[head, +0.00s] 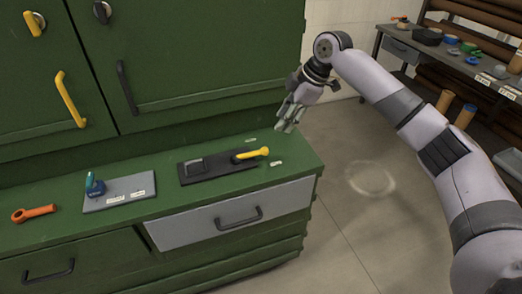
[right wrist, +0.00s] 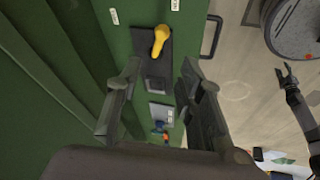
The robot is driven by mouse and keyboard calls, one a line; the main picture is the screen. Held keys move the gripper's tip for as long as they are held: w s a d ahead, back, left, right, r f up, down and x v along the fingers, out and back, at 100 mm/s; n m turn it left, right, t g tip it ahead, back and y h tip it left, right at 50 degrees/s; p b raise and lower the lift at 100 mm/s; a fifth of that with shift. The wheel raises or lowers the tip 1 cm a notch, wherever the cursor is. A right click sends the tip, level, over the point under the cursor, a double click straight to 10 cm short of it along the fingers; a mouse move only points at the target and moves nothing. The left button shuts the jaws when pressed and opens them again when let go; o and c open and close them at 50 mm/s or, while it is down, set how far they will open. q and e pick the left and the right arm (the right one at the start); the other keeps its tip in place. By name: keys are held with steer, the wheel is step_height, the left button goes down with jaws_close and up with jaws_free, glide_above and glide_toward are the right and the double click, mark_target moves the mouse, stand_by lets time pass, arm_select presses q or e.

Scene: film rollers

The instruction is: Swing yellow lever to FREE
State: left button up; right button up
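The yellow lever (head: 254,154) lies across the right part of a black plate (head: 215,171) on the green cabinet top. Its rounded end points right, between two small pale labels (head: 277,163) too small to read. In the right wrist view the lever (right wrist: 160,40) shows beyond the fingers, with the labels (right wrist: 115,17) at either side. My right gripper (head: 287,117) is above and behind the lever near the cabinet's right end, apart from it. Its fingers (right wrist: 165,85) are wide open and empty. My left gripper (right wrist: 286,72) shows small at the right, fingers apart, away from the cabinet.
A grey plate (head: 120,192) with a blue-teal knob (head: 95,185) and an orange wrench-like tool (head: 35,213) lie left on the cabinet top. Green upper doors with a yellow handle (head: 69,100) rise behind. A cluttered shelf table (head: 400,47) stands far right; the floor between is clear.

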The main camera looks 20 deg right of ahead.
mark_target(263, 148)
steer(key=p+x, duration=0.1)
steer(key=x, duration=1.5)
steer(key=shift+a+f+p, duration=0.1)
steer(key=shift+f+p, duration=0.2)
steer(key=shift+p, duration=0.1)
jaws_close()
